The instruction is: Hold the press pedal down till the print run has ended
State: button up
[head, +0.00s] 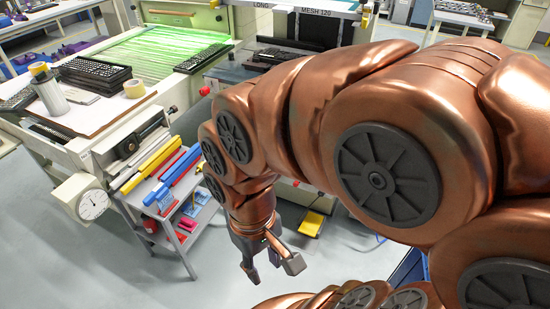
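A yellow pedal (312,223) sits low near the floor, below the front of the press (310,20). It shows just right of and above my gripper in the picture. My gripper (272,269) points downward at the end of my copper-coloured arm, with its two fingers apart and nothing seen between them. There is a visible gap between the gripper and the pedal; I cannot tell the distance in depth. I cannot tell whether the pedal is pressed. My arm hides much of the press front.
A shelf cart (190,232) with coloured bars on top stands left of my gripper. A dial gauge (92,204) is at the far left. A worktable (110,118) holds keyboards, a bottle and tape. A green-lit bed (150,50) lies behind. Grey floor (130,275) is clear in front.

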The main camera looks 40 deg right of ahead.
aim_at(311, 227)
jog(key=z, duration=1)
